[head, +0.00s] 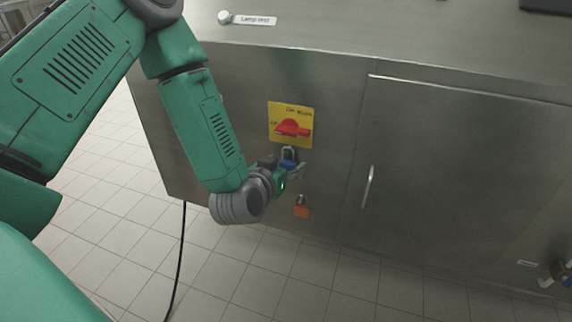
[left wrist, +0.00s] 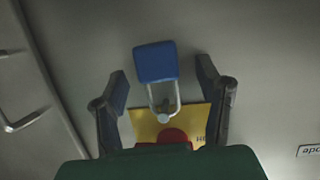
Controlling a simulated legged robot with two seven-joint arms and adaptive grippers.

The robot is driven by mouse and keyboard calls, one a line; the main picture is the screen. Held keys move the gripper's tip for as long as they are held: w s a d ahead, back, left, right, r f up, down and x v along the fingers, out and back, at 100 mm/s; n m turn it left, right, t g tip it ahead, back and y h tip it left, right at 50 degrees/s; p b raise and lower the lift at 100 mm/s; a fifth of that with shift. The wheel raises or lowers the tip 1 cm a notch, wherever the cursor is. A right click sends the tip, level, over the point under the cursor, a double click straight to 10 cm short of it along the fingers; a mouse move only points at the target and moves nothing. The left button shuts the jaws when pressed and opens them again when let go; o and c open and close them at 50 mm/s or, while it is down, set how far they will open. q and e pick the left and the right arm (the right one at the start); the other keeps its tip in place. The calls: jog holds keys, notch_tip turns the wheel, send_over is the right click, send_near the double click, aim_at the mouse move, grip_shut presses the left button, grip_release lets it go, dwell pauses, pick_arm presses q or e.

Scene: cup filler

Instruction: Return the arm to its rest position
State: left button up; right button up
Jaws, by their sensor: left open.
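My left arm (head: 205,130) reaches down from the upper left to the front of a steel cabinet. My left gripper (head: 294,170) is open at a blue padlock (head: 288,164), just below a red rotary switch (head: 292,128) on a yellow plate (head: 304,110). In the left wrist view the blue padlock (left wrist: 156,62) lies between and beyond the two spread fingers (left wrist: 165,95). Its shackle passes at the switch, and neither finger visibly touches it. The view is upside down there, with the yellow plate (left wrist: 150,126) at the bottom. My right gripper is not in view.
An orange padlock or tag (head: 301,207) hangs below the gripper. The steel cabinet (head: 450,150) has a door with a handle (head: 368,187) to the right. A black cable (head: 178,260) runs down at the left. Tiled floor (head: 240,275) is open in front.

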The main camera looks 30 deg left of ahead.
pick_arm(q)
jog(key=v, duration=0.7)
jog(key=s+d+f+m+g+h+p, duration=0.1)
jog(key=s+d+f+m+g+h, duration=0.2)
jog(key=s+f+g, duration=0.85)
jog(key=s+f, duration=0.3)
jog(key=s, duration=0.3)
jog(key=s+f+g+p, duration=0.1)
jog(key=s+f+g, duration=0.1)
jog(key=s+f, duration=0.3)
jog(key=s, duration=0.2)
jog(key=shift+s+f+y, duration=0.25)
jog(key=shift+s+y, duration=0.15)
jog(key=shift+w, duration=0.1)
